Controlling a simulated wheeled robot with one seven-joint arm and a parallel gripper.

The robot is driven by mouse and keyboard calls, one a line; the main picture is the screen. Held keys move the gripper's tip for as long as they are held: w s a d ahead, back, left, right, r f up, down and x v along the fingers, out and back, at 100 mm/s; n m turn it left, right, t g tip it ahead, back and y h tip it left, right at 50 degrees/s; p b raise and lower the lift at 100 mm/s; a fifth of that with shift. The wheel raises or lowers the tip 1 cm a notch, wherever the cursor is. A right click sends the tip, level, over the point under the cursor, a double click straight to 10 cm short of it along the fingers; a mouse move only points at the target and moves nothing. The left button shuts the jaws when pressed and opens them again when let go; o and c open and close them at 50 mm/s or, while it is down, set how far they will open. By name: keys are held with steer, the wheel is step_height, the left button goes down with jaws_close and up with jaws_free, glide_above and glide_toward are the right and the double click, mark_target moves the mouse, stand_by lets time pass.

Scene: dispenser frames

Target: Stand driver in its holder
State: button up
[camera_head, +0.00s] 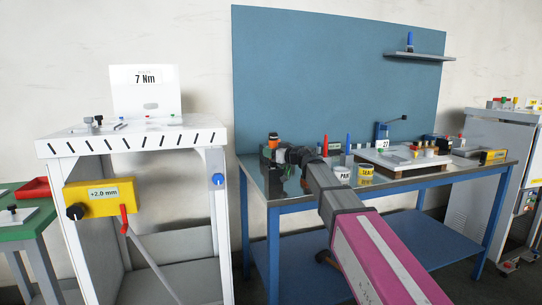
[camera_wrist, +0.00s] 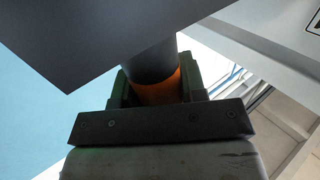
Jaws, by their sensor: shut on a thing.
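My gripper (camera_head: 272,157) is at the left end of the blue-framed workbench, over its top. In the wrist view my gripper (camera_wrist: 158,88) is shut on a round black and orange handle, which I take to be the driver (camera_wrist: 158,88). The driver's orange and black end (camera_head: 273,138) also shows in the head view. Its tip is hidden. A flat dark plate (camera_wrist: 85,35) fills the upper left of the wrist view, close to the driver; I cannot tell whether they touch. I cannot make out for certain which thing is the holder.
The workbench (camera_head: 400,172) carries a red upright thing (camera_head: 325,146), a blue one (camera_head: 348,144), two labelled cups (camera_head: 342,174) and a white board with small parts (camera_head: 395,158). A blue-capped item (camera_head: 410,42) stands on the wall shelf (camera_head: 420,56). A white stand (camera_head: 130,140) is at left.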

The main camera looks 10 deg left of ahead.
steer(key=shift+f, duration=0.55)
steer(key=shift+c, duration=0.3)
steer(key=o, duration=1.1)
steer(key=v, duration=1.2)
steer(key=shift+r, duration=0.1)
